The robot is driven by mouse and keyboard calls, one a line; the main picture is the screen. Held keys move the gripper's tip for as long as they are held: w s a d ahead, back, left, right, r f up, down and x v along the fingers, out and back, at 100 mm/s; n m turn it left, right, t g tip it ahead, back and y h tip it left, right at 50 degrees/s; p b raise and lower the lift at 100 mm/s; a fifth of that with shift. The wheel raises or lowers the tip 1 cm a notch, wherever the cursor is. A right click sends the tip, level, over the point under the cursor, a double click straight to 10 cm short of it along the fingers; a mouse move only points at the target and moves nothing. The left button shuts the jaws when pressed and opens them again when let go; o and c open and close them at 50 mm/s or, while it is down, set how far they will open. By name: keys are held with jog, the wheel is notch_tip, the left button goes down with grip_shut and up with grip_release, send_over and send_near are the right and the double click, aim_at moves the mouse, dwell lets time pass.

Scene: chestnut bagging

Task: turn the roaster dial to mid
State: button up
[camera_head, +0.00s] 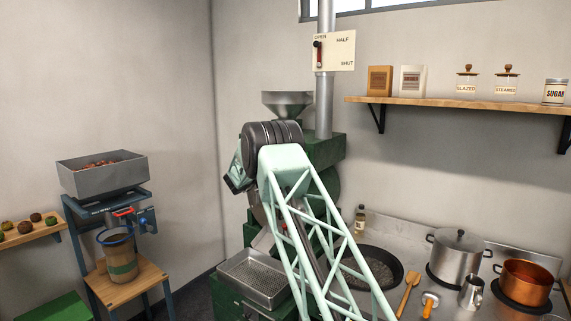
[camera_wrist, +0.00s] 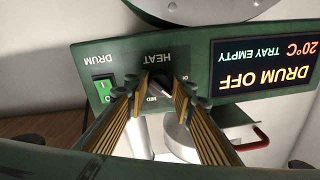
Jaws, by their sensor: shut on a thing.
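The green roaster (camera_head: 329,150) stands behind my arm in the head view, with its front panel hidden there. In the wrist view the roaster panel shows upside down, with the heat dial (camera_wrist: 158,80) under the word HEAT. My gripper (camera_wrist: 160,92) is at the dial, with a finger on each side, shut on it. The MID label shows just below the dial. The dial's pointer is mostly hidden, so I cannot tell its setting. The display (camera_wrist: 262,62) reads DRUM OFF, 20°C, TRAY EMPTY.
A green drum switch (camera_wrist: 104,88) sits left of the dial in the wrist view. A red-handled part (camera_wrist: 260,137) is close to the right finger.

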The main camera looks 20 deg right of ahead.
jog(key=shift+w+a+m+g+h+b, duration=0.1)
jog(key=shift+m+g+h+b, duration=0.25)
jog(key=shift+m+b, duration=2.75)
jog(key=shift+w+m+g+h+b, duration=0.15)
jog(key=shift+m+g+b, duration=0.3)
jog(key=shift+m+b, duration=2.6)
jog(key=m+p, duration=0.3)
jog(key=o, duration=0.9)
jog(key=shift+s+a, duration=0.1)
